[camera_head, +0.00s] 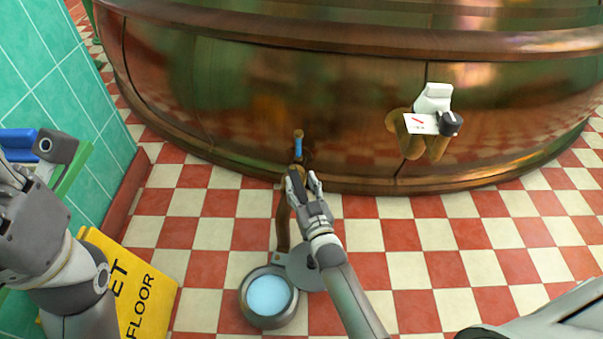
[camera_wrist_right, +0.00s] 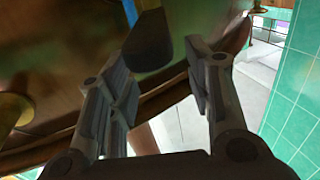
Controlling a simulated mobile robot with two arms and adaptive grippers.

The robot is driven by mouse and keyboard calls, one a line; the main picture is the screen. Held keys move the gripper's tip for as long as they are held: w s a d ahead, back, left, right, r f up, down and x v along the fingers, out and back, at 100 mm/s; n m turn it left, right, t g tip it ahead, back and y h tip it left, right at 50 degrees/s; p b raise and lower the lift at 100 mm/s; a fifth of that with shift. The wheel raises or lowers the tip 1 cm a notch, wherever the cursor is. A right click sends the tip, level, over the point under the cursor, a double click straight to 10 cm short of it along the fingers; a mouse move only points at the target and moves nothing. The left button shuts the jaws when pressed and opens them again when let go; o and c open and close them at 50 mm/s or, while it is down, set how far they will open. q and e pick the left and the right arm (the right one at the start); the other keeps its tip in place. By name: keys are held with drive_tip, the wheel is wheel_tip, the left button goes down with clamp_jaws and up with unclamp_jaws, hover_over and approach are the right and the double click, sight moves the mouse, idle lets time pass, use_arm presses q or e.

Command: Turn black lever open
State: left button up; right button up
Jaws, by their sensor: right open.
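My right gripper (camera_head: 303,180) is open in front of the copper kettle's lower wall. Just beyond its fingers, a small blue-handled valve (camera_head: 298,147) stands out at the wall. In the right wrist view, a dark lever-like piece with a blue end (camera_wrist_right: 150,40) hangs ahead of the open fingers (camera_wrist_right: 160,95), apart from them, with nothing gripped. Another black knob (camera_head: 450,123) sits on a white fitting (camera_head: 434,98) farther right on the kettle, away from my grippers. My left gripper (camera_head: 25,190) is at the left edge, partly cut off; its fingers are unclear.
The copper kettle (camera_head: 240,90) fills the back. A grey bucket with pale liquid (camera_head: 268,296) stands on the checkered floor below my right gripper, beside a grey disc (camera_head: 303,266). A yellow wet-floor sign (camera_head: 145,295) and green tiled wall (camera_head: 60,80) are left. Floor at right is clear.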

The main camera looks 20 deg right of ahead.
sight(302, 193)
drive_tip(key=shift+r, duration=3.2)
